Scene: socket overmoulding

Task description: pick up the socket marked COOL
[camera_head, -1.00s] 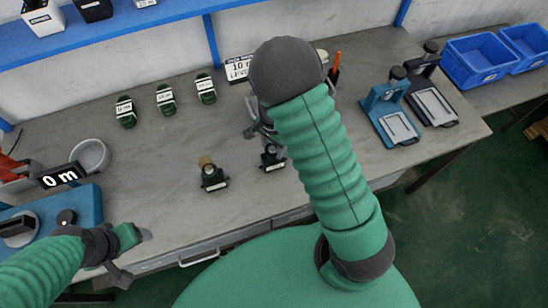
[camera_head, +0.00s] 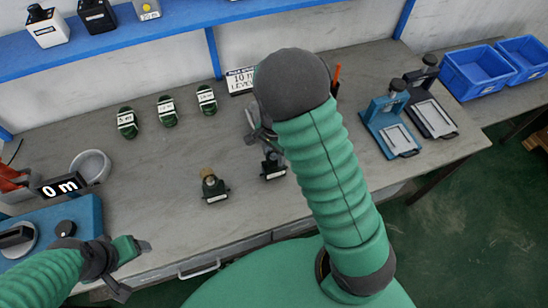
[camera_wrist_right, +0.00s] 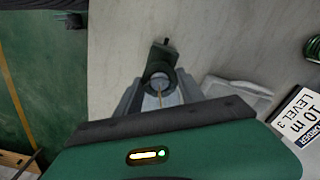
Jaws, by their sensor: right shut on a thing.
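A dark green socket (camera_head: 273,167) with a white label stands on the bench below my right gripper. My right gripper (camera_head: 262,136) is partly hidden by its own arm. In the right wrist view, the fingers (camera_wrist_right: 160,98) are shut on this socket (camera_wrist_right: 161,62), one on each side of its round mouth. A second dark socket (camera_head: 215,188) with a tan top stands to its left, apart from the gripper. The label words are too small to read, so I cannot tell which is marked COOL. My left gripper (camera_head: 143,246) is over the bench's front left; its jaw opening is unclear.
Several green labelled pieces, one here (camera_head: 166,111), lie at the back. A sign (camera_head: 240,81) stands behind my right arm. A blue press (camera_head: 391,122) and blue bins (camera_head: 476,72) are right. A scale (camera_head: 50,225) and grey bowl (camera_head: 91,165) are left.

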